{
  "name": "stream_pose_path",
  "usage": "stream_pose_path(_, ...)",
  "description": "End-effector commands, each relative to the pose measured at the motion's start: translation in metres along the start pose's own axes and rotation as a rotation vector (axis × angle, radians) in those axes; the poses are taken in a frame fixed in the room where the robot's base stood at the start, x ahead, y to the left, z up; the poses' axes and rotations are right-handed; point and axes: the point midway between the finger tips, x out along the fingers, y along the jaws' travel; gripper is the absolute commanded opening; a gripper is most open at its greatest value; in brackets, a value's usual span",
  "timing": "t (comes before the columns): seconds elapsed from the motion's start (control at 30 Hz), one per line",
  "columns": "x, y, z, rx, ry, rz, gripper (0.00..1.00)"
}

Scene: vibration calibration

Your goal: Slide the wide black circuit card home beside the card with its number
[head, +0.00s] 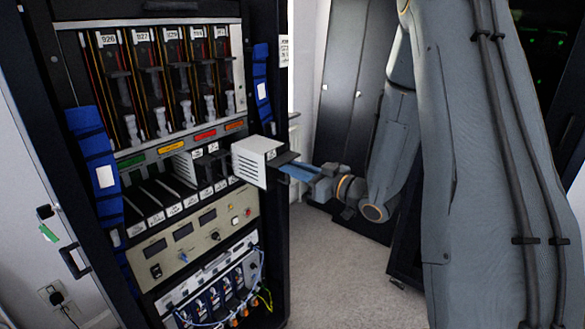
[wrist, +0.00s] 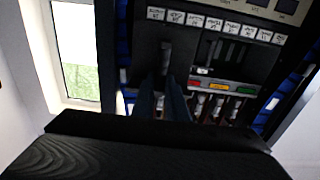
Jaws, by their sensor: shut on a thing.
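My gripper (head: 292,170) is shut on a black part of a module to the right of the rack front in the head view. I take this module for the circuit card (head: 284,158). It carries a pale, slotted block (head: 250,163) with a small label, and its far end is near the rack's right side. Whether it touches a slot cannot be told. In the wrist view my two bluish fingers (wrist: 165,98) point at the rack, with a dark upright part (wrist: 166,58) beyond their tips. The label number is unreadable.
The rack's lower row has open slots (head: 150,190) and several labelled places, with white and black cards (head: 208,165) at its right. The upper row (head: 160,85) holds numbered cards, 926 and 927 among them. Blue bundles (head: 92,150) hang beside it. Floor (head: 330,265) is clear right of the rack.

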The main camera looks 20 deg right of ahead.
Motion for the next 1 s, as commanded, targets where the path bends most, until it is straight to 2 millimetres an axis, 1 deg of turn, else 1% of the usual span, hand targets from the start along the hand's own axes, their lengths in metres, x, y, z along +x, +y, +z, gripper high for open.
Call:
stream_pose_path(0.37,0.002,0.0,-0.001,-0.001,0.002,0.0,0.0)
stream_pose_path(1.0,0.025,0.0,0.0,-0.002,0.003,-0.001,0.0)
